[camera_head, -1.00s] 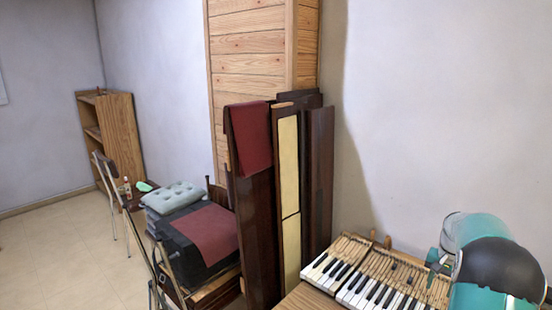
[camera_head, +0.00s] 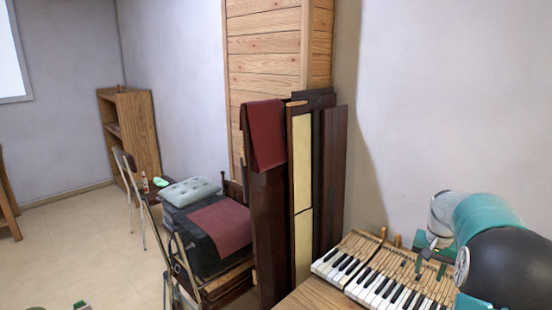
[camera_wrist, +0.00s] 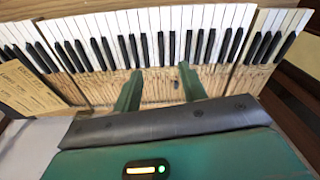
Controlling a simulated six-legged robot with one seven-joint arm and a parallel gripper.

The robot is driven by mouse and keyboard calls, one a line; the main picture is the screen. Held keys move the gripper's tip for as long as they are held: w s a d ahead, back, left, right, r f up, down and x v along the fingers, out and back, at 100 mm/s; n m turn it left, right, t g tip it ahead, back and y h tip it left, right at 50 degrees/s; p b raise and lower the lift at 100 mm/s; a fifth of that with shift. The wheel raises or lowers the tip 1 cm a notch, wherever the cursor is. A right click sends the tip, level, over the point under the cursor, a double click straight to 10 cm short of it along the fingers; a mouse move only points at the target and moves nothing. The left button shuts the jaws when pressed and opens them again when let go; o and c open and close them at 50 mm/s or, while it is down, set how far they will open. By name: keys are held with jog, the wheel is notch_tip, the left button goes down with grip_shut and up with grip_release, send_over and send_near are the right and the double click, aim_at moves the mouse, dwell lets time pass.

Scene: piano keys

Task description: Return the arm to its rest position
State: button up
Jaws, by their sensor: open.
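My arm (camera_head: 487,221), teal with a dark cover, reaches in at the right edge of the head view, beside and over the piano keyboard (camera_head: 385,292). In the wrist view my gripper (camera_wrist: 160,73) shows two green fingers, spread apart with nothing between them. They point at the wooden part behind the black keys of the keyboard (camera_wrist: 160,20). I cannot tell whether the fingertips touch the wood. In the head view the gripper is mostly hidden by the arm.
Dark wood panels (camera_head: 330,170) with a red cloth (camera_head: 265,135) lean upright left of the keyboard. A blue-grey cushion (camera_head: 190,191) lies on a dark stack. A chair (camera_head: 128,175) and a shelf (camera_head: 138,125) stand further back. The floor (camera_head: 75,245) at left is open.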

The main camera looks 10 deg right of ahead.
jog(key=s+a+r+n+t, duration=0.15)
jog(key=s+a+r, duration=0.3)
jog(key=a, duration=0.55)
jog(key=s+a+r+n+t, duration=0.1)
jog(key=s+a+r+n, duration=0.2)
jog(key=a+r, duration=0.45)
jog(key=s+a+f+n+t, duration=0.2)
jog(key=s+a+n, duration=0.2)
jog(key=s+a, duration=1.1)
jog(key=shift+s+a+f+y, duration=0.3)
jog(key=shift+s+f, duration=0.1)
jog(key=shift+s, duration=0.05)
